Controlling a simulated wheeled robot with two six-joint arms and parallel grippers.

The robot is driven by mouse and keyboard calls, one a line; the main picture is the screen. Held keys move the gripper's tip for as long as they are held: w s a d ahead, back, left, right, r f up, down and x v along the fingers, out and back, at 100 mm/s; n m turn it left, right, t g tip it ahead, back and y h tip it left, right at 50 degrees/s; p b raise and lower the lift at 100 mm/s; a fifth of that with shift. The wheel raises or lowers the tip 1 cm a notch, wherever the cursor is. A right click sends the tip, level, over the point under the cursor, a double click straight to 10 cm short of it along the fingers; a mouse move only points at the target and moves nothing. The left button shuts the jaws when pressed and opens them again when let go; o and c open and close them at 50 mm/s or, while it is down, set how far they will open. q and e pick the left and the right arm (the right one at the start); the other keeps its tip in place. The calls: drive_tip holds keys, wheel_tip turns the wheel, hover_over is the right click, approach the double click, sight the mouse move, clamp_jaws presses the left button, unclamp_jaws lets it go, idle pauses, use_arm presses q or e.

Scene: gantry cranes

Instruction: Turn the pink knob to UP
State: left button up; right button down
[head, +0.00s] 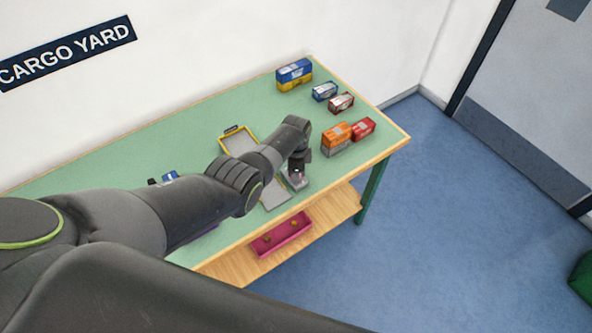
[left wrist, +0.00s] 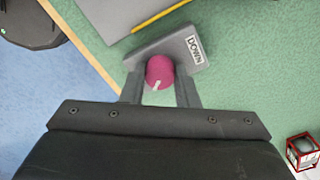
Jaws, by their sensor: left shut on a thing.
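The pink knob (left wrist: 159,71) sits on a grey plate (left wrist: 150,48) with a DOWN label (left wrist: 194,50) to the knob's right in the left wrist view. A short white mark on the knob points towards the bottom of that view, slightly left. No UP label is visible. My left gripper (left wrist: 160,88) is shut on the knob, one finger on each side. In the head view the left gripper (head: 297,172) is at the grey plate (head: 299,183) near the table's front edge, and it mostly hides the knob. My right gripper is not in view.
The green table (head: 105,160) holds a yellow-edged grey tray (head: 237,140) behind my wrist. An orange and grey box (head: 336,138), a red box (head: 363,129) and several others stand to the right. A pink bin (head: 282,236) lies on the wooden lower shelf (head: 335,208).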

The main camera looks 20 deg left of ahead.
use_arm(q)
drive_tip(key=m, duration=0.3)
drive_tip(key=shift+m, duration=2.3)
drive_tip(key=o, duration=1)
drive_tip(key=shift+c, duration=0.2)
drive_tip(key=shift+r, duration=0.1)
drive_tip(key=shift+r+p, duration=0.3)
drive_tip(key=shift+p, duration=0.05)
wheel_tip(320, 180, up, 8)
drive_tip(key=p, duration=0.2)
drive_tip(key=shift+r+p, duration=0.1)
drive_tip(key=shift+p, duration=0.2)
wheel_tip(320, 180, up, 8)
drive_tip(key=shift+r+b, duration=0.25)
drive_tip(key=shift+b, duration=0.1)
